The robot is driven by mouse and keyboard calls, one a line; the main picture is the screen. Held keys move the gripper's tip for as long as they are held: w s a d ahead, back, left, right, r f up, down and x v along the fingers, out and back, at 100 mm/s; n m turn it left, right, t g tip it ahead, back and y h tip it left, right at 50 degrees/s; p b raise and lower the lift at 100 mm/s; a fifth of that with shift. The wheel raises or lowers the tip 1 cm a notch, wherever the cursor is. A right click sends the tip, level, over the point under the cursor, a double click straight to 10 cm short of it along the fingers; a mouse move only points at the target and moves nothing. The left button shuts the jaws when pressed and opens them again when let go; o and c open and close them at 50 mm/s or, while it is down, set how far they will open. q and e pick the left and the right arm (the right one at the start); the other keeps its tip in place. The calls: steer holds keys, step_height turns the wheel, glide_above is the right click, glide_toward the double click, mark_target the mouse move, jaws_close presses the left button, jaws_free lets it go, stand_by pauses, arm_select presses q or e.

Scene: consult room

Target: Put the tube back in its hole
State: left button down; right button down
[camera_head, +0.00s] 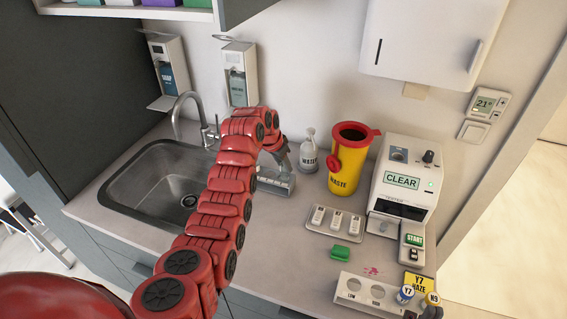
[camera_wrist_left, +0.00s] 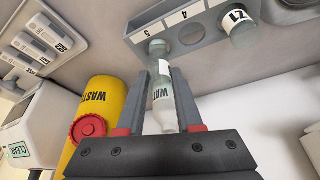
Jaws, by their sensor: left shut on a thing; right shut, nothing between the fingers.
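A clear tube (camera_wrist_left: 161,95) with a label stands between the fingers of my left gripper (camera_wrist_left: 160,98), which is shut on it. The grey rack (camera_wrist_left: 205,45) is at the top of the left wrist view, with numbered labels and round holes. The tube's far end overlaps the rack by the label 5; I cannot tell whether it is inside a hole. The hole beside it, by label 4, looks empty. Another tube marked Z1 (camera_wrist_left: 238,24) sits further right. In the head view the rack (camera_head: 283,188) lies beside the sink, under my left gripper (camera_head: 283,166). My right gripper is not in view.
The sink (camera_head: 165,180) is left of the rack. A pump bottle (camera_head: 309,152) and a yellow waste bin (camera_head: 347,165) stand to its right.

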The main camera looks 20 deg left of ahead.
arm_select(q)
steer(key=shift+f+b, duration=0.7)
steer(key=shift+f, duration=0.55)
steer(key=shift+c, duration=2.4)
jaws_free()
steer(key=shift+s+a+r+b, duration=0.15)
steer(key=shift+r+b, duration=0.15)
steer(key=shift+r, duration=0.25)
steer(key=p+v, duration=0.4)
steer(key=v, duration=1.2)
